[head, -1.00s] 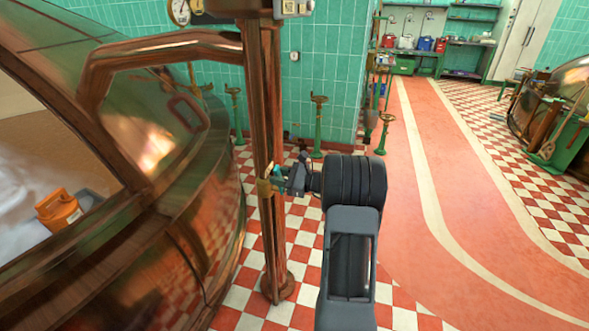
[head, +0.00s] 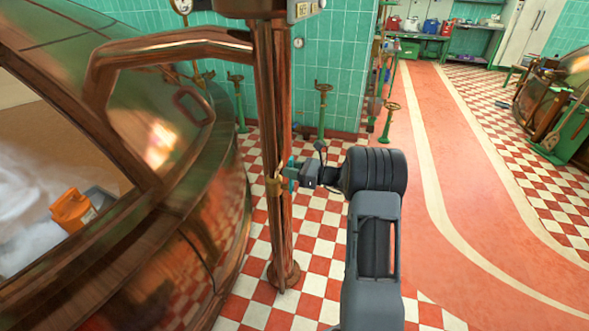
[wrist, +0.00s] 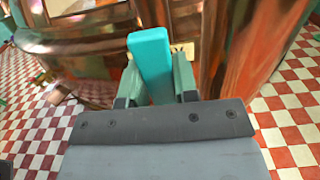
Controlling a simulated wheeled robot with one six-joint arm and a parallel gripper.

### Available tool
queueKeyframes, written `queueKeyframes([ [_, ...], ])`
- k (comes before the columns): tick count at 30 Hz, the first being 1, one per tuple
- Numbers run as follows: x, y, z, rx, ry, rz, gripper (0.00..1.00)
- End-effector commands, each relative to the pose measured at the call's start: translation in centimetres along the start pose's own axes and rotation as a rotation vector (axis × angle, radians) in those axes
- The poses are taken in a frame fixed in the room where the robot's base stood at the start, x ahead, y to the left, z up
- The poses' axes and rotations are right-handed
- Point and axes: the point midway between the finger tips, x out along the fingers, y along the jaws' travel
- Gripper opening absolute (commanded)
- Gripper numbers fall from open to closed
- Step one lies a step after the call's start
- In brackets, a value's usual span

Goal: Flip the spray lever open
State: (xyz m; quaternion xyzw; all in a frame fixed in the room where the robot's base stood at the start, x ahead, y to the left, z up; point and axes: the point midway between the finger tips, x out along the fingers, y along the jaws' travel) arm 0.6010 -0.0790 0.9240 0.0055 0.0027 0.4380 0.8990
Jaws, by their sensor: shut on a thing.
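The spray lever is a flat teal bar (wrist: 150,52) in the wrist view, lying between my gripper's (wrist: 156,80) two grey-green fingers, which are shut on it. In the head view the lever (head: 291,173) is a small teal patch at my gripper's tip, beside the copper standpipe (head: 272,115). A brass fitting (head: 273,184) sits on the pipe just left of the lever. The fitting also shows partly behind the lever in the wrist view (wrist: 184,48). The joint between lever and fitting is mostly hidden.
A large copper kettle (head: 185,215) with an open hatch stands left of the pipe. An orange container (head: 70,208) is inside the hatch. Green valve posts (head: 321,112) stand by the tiled wall. The checkered floor and red walkway (head: 450,170) to the right are clear.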

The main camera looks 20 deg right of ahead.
Motion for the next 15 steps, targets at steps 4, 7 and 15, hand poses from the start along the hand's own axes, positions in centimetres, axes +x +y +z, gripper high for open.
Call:
queueKeyframes([
  [4, 0.03, -0.05, -0.08, 0.009, 0.0, -0.003, 0.0],
  [7, 0.0, -0.08, -0.06, 0.009, 0.0, -0.004, 0.29],
  [15, -0.18, -0.16, 0.01, 0.004, -0.001, -0.006, 0.53],
])
